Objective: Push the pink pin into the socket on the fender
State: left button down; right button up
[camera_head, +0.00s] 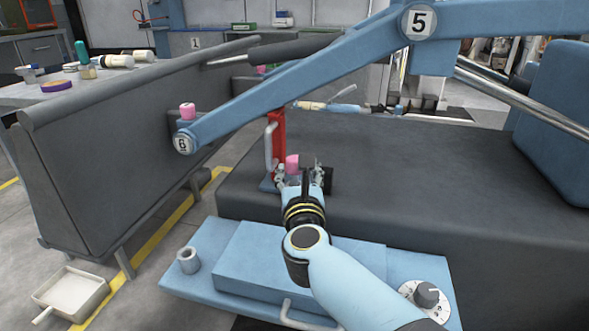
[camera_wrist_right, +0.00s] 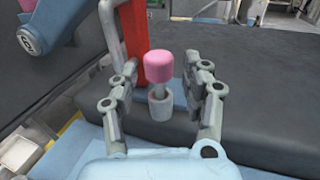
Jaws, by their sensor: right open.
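The pink pin (camera_wrist_right: 158,65) stands upright in the right wrist view, its pink head above a grey socket (camera_wrist_right: 160,106). A short length of pale shaft shows between head and socket, and its lower end appears to sit inside the socket. In the head view the pink head (camera_head: 292,162) shows just beyond my right gripper (camera_head: 302,172). My right gripper is open; in its wrist view the two fingers (camera_wrist_right: 162,90) stand on either side of the pin with visible gaps. The fender's dark surface (camera_head: 420,180) lies around and behind. My left gripper is not in view.
A red post (camera_head: 276,135) with a grey handle stands just behind the pin. A blue boom (camera_head: 300,82) crosses above. Another pink-topped piece (camera_head: 187,111) sits near the boom's end. A grey hollow cylinder (camera_head: 188,261) stands on the light blue step (camera_head: 205,290).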

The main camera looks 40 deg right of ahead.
aim_at(296, 164)
jog(key=x, duration=0.5)
jog(key=shift+w+f, duration=0.1)
jog(key=shift+w, duration=0.25)
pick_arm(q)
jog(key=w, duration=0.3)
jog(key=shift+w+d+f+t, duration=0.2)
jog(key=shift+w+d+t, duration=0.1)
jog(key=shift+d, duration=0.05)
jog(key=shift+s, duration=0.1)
